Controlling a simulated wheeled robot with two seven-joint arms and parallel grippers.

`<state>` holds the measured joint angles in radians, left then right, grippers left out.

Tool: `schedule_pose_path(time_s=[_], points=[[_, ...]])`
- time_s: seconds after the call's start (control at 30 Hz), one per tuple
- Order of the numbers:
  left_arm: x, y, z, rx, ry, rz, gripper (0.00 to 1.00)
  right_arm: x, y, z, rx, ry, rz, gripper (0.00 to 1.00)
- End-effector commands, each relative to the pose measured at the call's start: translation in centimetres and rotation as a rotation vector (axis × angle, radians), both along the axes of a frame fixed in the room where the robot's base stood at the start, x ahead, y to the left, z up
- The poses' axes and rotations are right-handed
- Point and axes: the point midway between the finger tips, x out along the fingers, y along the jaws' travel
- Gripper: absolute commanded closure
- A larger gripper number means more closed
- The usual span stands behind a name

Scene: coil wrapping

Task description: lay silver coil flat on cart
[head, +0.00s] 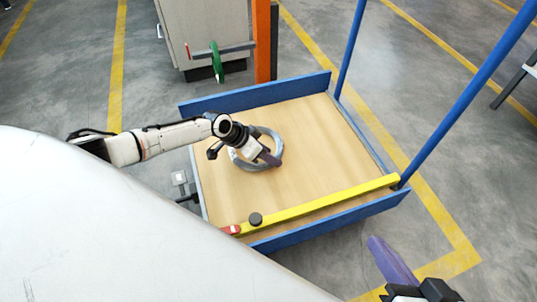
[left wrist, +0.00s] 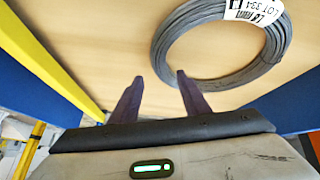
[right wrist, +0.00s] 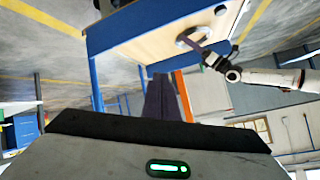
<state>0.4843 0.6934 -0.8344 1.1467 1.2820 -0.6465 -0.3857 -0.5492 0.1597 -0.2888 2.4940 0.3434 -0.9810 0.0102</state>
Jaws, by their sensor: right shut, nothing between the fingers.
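The silver coil (head: 240,159) is a ring of grey wire lying flat on the wooden deck of the cart (head: 310,130). In the left wrist view the coil (left wrist: 165,50) carries a white label reading LOT 334. My left gripper (head: 272,160) is over the coil's right side in the head view. In the left wrist view its fingers (left wrist: 160,76) are spread with nothing between them. One fingertip overlaps the coil's edge; I cannot tell if they touch. My right gripper (head: 383,258) is shut and empty, off the cart's front right corner.
A yellow bar (head: 320,205) runs along the deck's front, with a dark round knob (head: 255,219) near its left end. Blue boards edge the cart front and back, and blue posts (head: 350,50) rise at right. A grey cabinet (head: 205,30) and orange post (head: 262,40) stand behind.

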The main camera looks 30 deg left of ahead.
Motion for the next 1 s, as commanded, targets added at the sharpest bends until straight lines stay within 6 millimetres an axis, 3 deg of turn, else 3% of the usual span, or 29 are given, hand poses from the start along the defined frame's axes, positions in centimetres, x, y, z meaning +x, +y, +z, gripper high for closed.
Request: schedule_pose_path(time_s=[0.17, 0.37, 0.43, 0.7, 1.0], points=[[-0.4, 0.0, -0.4, 0.001, 0.011, 0.001, 0.58, 0.0, 0.0, 0.0, 0.000, 0.000, 0.000, 1.00], [-1.2, 0.8, 1.8, 0.001, 0.008, 0.001, 0.58, 0.0, -0.3, 0.5, -0.028, 0.011, -0.001, 1.00], [-1.8, 1.3, 3.0, 0.002, 0.008, 0.000, 0.58, -0.1, -0.8, -1.0, -0.069, 0.050, -0.002, 1.00], [-3.9, 3.1, 7.2, 0.001, 0.004, 0.000, 0.58, -0.5, -2.2, -3.1, -0.167, 0.118, -0.004, 1.00], [-4.7, 3.7, 8.4, 0.000, 0.001, 0.000, 0.58, -0.8, -2.8, -4.1, -0.201, 0.141, -0.004, 1.00]])
